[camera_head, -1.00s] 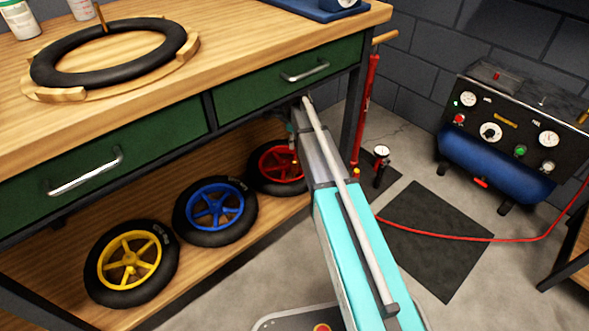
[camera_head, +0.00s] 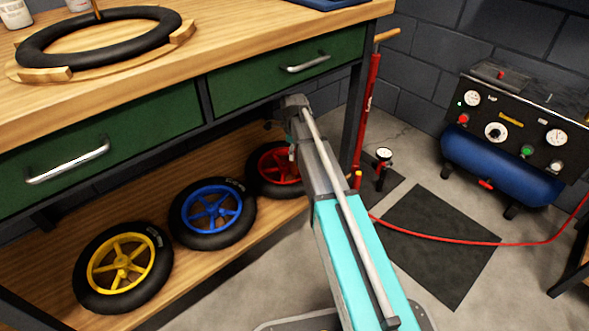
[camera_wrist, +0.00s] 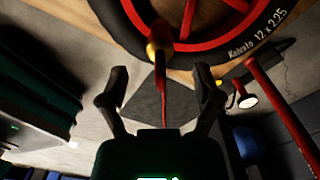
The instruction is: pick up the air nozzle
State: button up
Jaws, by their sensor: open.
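The air nozzle (camera_wrist: 158,38) shows in the wrist view as a yellow and dark piece at the upper middle, in front of the red-spoked wheel (camera_wrist: 245,35). A red hose (camera_wrist: 164,100) runs from it down the picture. My gripper (camera_wrist: 161,92) is open, with one finger on each side of the hose line. The nozzle appears beyond the fingertips, and nothing is held. In the head view the nozzle cannot be made out; the red hose (camera_head: 440,236) passes out of sight behind my arm.
The workbench (camera_head: 100,105) with green drawers stands above a low shelf holding yellow, blue and red wheels (camera_head: 212,213). A red floor pump (camera_head: 366,110) with a gauge (camera_head: 384,155) stands close right of my arm. A compressor (camera_head: 505,160) stands farther right. Floor is open between.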

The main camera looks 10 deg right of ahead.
aim_at(294, 162)
jog(key=shift+f, duration=0.1)
jog(key=shift+f+b, duration=2.5)
jog(key=shift+b, duration=0.15)
grip_shut()
